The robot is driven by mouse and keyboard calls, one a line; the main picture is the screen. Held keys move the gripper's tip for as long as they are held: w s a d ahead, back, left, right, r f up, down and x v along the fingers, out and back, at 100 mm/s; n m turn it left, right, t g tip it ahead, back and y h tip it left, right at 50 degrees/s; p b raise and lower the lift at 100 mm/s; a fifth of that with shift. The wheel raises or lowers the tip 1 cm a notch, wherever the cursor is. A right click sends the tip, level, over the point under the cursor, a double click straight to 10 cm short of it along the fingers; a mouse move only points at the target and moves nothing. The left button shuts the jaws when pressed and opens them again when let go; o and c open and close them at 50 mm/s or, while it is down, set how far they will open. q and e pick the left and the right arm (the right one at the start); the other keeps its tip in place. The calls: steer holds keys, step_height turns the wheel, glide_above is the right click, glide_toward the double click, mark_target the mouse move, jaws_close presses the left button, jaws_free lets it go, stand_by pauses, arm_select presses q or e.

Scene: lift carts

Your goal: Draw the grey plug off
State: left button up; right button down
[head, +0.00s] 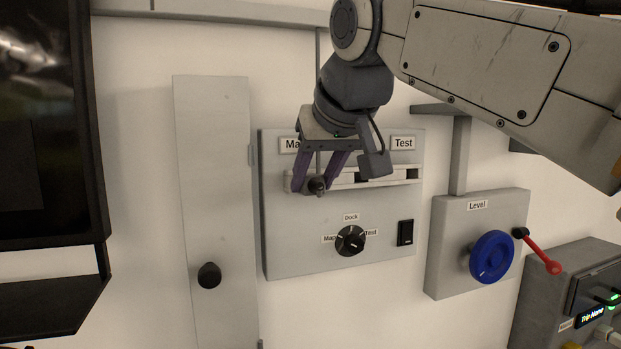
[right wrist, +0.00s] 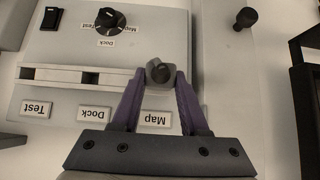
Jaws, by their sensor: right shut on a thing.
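The grey plug (head: 317,184) is small, dark and rounded. It sits at the left, Map end of a pale slotted rail (head: 348,183) on a grey wall panel (head: 290,245). My right gripper (head: 312,188) has its two purple fingers around the plug, shut on it. The right wrist view shows the plug (right wrist: 159,71) between the fingertips of the gripper (right wrist: 160,84), at the end of the rail (right wrist: 85,76). Whether the plug still touches the rail cannot be told. My left gripper is not in view.
Below the rail are a black selector knob (head: 350,240) and a black rocker switch (head: 405,232). A tall grey door (head: 212,150) with a black knob (head: 209,275) stands left.

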steer(key=shift+s+d+r+b, duration=0.15)
steer(key=shift+s+d, duration=0.1)
steer(key=shift+s, duration=0.5)
steer(key=shift+s+d+r+b, duration=0.1)
steer(key=shift+s+d, duration=0.15)
steer(key=shift+s, duration=0.45)
steer(key=shift+s+d+r+b, duration=0.15)
steer(key=shift+s+d, duration=0.1)
steer(key=shift+s, duration=0.5)
step_height(320, 180, up, 7)
steer(key=p, duration=0.7)
